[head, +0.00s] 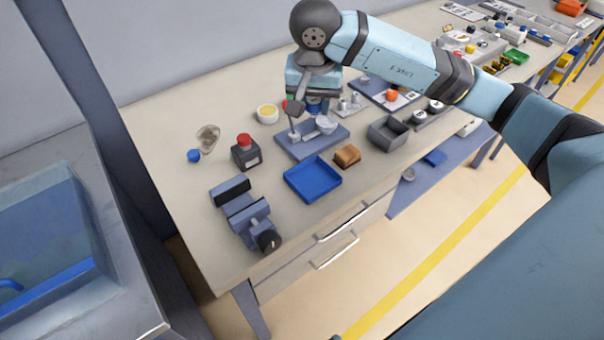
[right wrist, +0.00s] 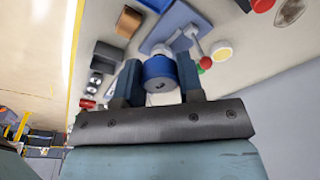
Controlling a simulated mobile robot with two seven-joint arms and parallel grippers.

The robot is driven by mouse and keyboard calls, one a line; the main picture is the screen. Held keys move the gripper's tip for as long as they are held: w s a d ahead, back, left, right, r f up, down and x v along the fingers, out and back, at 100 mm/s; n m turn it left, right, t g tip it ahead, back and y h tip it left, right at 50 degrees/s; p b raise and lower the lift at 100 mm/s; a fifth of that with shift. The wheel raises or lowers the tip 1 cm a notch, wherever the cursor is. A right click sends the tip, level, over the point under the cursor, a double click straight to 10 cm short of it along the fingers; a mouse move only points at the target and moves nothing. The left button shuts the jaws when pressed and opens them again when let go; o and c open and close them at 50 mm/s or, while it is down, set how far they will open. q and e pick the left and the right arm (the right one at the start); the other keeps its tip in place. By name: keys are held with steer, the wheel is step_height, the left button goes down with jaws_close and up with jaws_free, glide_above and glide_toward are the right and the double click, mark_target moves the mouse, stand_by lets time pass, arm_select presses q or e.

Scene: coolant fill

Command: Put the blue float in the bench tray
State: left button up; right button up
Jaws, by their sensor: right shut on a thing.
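My right gripper (head: 315,104) is above the back of the bench, pointing down. In the right wrist view its two fingers (right wrist: 160,82) are closed on the sides of a round blue piece, which looks like the blue float (right wrist: 160,68). The float (head: 317,107) is largely hidden by the gripper in the head view. A blue tray (head: 313,180), empty and shallow, lies on the bench nearer the front edge. It shows partly at the top of the right wrist view (right wrist: 155,4). My left gripper is not in view.
A grey-blue stand (head: 310,145) with a post and pale cup is just below my right gripper. A brown block (head: 347,155) and grey bin (head: 388,133) lie right of the tray; a red-button box (head: 245,153) and vise (head: 243,215) lie left. A yellow-filled cup (head: 267,114) stands behind.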

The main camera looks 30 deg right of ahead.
step_height(320, 180, down, 6)
glide_above(313, 178)
steer(key=f, duration=0.4)
steer(key=f+p, duration=0.1)
steer(key=f, duration=0.3)
steer(key=shift+s+a+f, duration=0.2)
steer(key=shift+f, duration=2.55)
steer(key=o, duration=0.7)
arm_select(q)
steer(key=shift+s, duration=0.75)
arm_select(e)
steer(key=shift+o, duration=0.2)
